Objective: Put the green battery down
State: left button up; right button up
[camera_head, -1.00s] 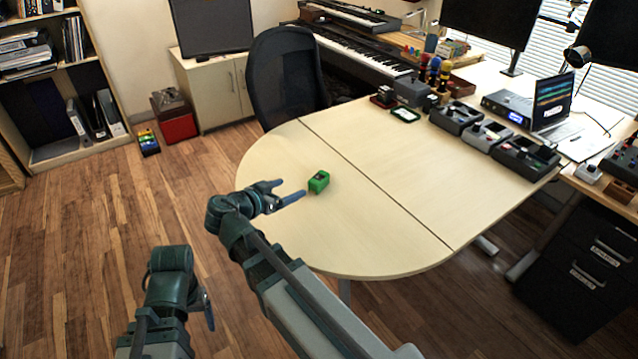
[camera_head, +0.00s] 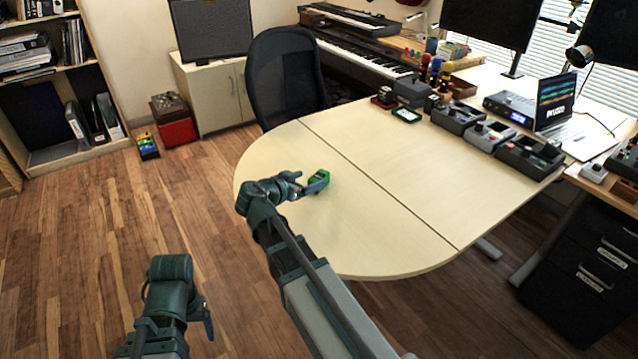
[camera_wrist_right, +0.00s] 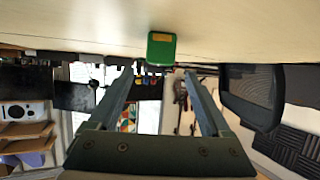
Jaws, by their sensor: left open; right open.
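The green battery (camera_head: 320,178) stands on the pale table (camera_head: 345,235), near its rounded left end. My right gripper (camera_head: 311,181) is open right beside it, and one finger partly covers the battery in the head view. In the right wrist view, which looks upside down, the battery (camera_wrist_right: 162,48) rests against the table surface just beyond the tips of the open right gripper (camera_wrist_right: 160,72). Nothing is between the fingers. My left gripper (camera_head: 207,318) hangs over the floor at the lower left, open and empty, partly hidden by its own wrist.
A dark office chair (camera_head: 287,80) stands at the table's far edge. Several grey devices (camera_head: 490,133) and a laptop (camera_head: 560,120) line the right back. The table around the battery is otherwise clear.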

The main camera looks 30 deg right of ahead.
aim_at(316, 178)
jog(key=b+x, duration=0.1)
jog(key=x, duration=0.3)
jog(key=shift+d+f, duration=0.1)
jog(key=shift+f, duration=0.15)
grip_shut()
